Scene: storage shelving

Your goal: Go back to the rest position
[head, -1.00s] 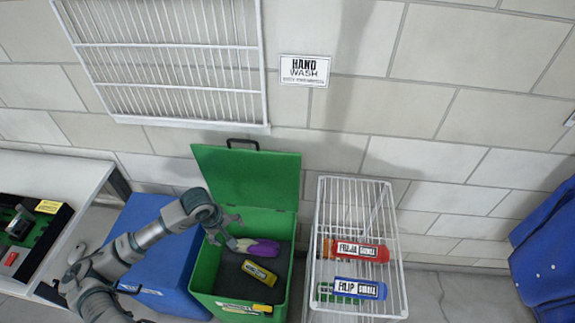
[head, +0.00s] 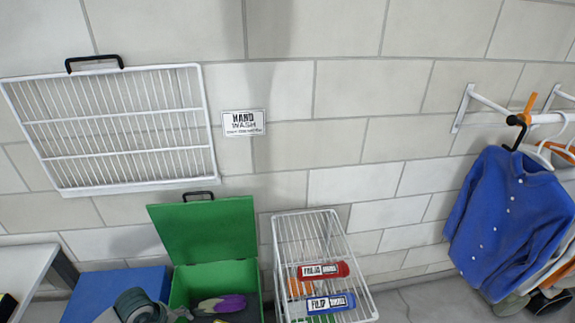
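Part of my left arm shows at the bottom edge of the head view, in front of the blue box and the green bin. My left gripper (head: 181,315) is at the lower edge by the bin's left side, mostly cut off, so its fingers cannot be read. The green bin (head: 205,232) has its lid raised against the wall. A purple item (head: 221,304) lies inside it. My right gripper is not in view.
A white wire rack (head: 308,232) holds a red bottle (head: 323,271) and a blue bottle (head: 330,303). A blue box (head: 100,290) stands left of the bin. Floor right of the rack is clear.

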